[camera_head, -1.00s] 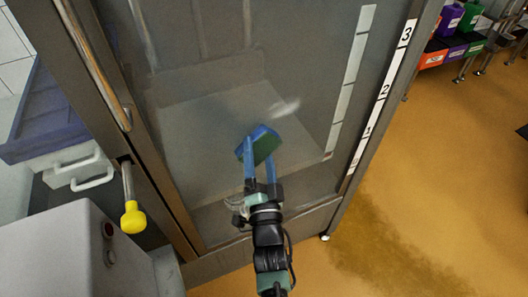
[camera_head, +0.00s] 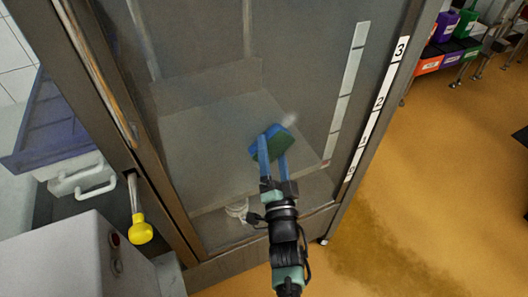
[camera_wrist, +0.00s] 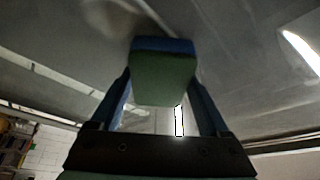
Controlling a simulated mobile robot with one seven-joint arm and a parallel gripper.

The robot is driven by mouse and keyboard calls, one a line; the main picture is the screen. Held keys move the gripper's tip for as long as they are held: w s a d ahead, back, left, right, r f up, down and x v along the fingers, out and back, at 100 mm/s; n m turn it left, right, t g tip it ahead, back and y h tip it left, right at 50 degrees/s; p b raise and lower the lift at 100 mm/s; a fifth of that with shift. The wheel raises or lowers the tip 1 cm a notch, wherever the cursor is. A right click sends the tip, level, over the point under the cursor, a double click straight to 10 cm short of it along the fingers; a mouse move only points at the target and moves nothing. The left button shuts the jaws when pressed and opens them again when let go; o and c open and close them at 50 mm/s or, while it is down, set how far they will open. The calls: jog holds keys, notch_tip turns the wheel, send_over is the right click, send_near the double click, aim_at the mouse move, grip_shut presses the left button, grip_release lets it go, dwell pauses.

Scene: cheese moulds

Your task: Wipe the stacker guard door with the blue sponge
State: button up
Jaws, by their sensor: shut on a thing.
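The stacker guard door (camera_head: 210,130) is a large clear panel in a grey metal frame. A small pale smear (camera_head: 290,118) shows on it just above and to the right of the sponge. My gripper (camera_head: 273,155) is shut on the blue sponge (camera_head: 264,138), which has a dark green side. In the wrist view the sponge (camera_wrist: 163,75) sits between the two blue fingers, its green side towards the camera. The sponge is at or very near the panel; I cannot tell whether it touches. Its far face is hidden.
A yellow knob (camera_head: 140,229) on a rod sticks out left of the door. A grey box (camera_head: 75,260) stands at the lower left, with a blue crate (camera_head: 50,120) behind it. Coloured bins (camera_head: 455,45) stand at the upper right. The orange floor (camera_head: 430,180) to the right is mostly clear.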

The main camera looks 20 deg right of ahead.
aim_at(292, 144)
jog(key=shift+w+d+p, duration=0.15)
jog(key=shift+d+p, duration=0.3)
jog(key=shift+d, duration=1.25)
jog(key=shift+w+d+f, duration=0.1)
jog(key=shift+d, duration=0.8)
jog(key=shift+d+r, duration=0.2)
jog(key=shift+d, duration=0.85)
jog(key=r+p, duration=0.3)
jog(key=shift+w+d+r, duration=0.1)
jog(key=shift+w+r, duration=0.05)
jog(key=shift+w, duration=0.05)
jog(key=shift+s+a+f, duration=0.1)
jog(key=shift+a+f, duration=0.05)
jog(key=shift+a, duration=0.95)
jog(key=shift+s+a+f, duration=0.1)
jog(key=shift+a+f, duration=0.05)
jog(key=shift+a, duration=0.95)
jog(key=shift+s+a+f, duration=0.1)
jog(key=shift+a+f, duration=0.05)
jog(key=shift+a, duration=0.95)
jog(key=shift+a+b, duration=0.55)
jog(key=shift+a, duration=1.1)
jog(key=shift+a+r, duration=0.1)
jog(key=shift+a, duration=0.6)
